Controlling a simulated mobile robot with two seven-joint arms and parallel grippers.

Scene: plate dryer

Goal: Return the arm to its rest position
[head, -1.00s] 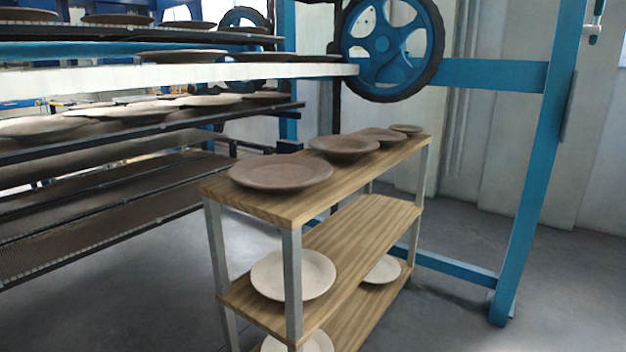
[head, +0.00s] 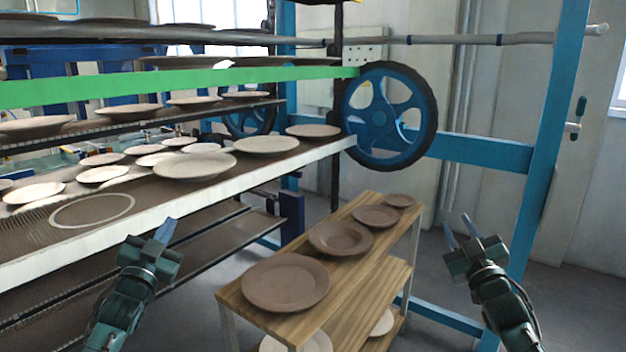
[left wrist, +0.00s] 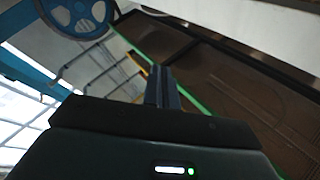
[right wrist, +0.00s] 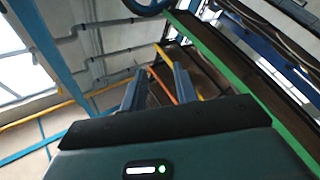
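My left gripper (head: 166,230) is raised at the lower left of the head view, in front of the rack. Its two fingers lie together with nothing between them; they also show in the left wrist view (left wrist: 161,88). My right gripper (head: 460,232) is raised to the right of the wooden stand. Its fingers are apart and empty, as the right wrist view (right wrist: 157,88) also shows. Both grippers point upward and appear clear of the plates.
The plate rack (head: 235,178) with several plates fills the left. A pale ring (head: 92,210) lies on its white-edged shelf. A wooden stand (head: 235,299) with brown plates stands between my arms. A blue wheel (head: 378,118) and blue post (head: 555,120) are behind.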

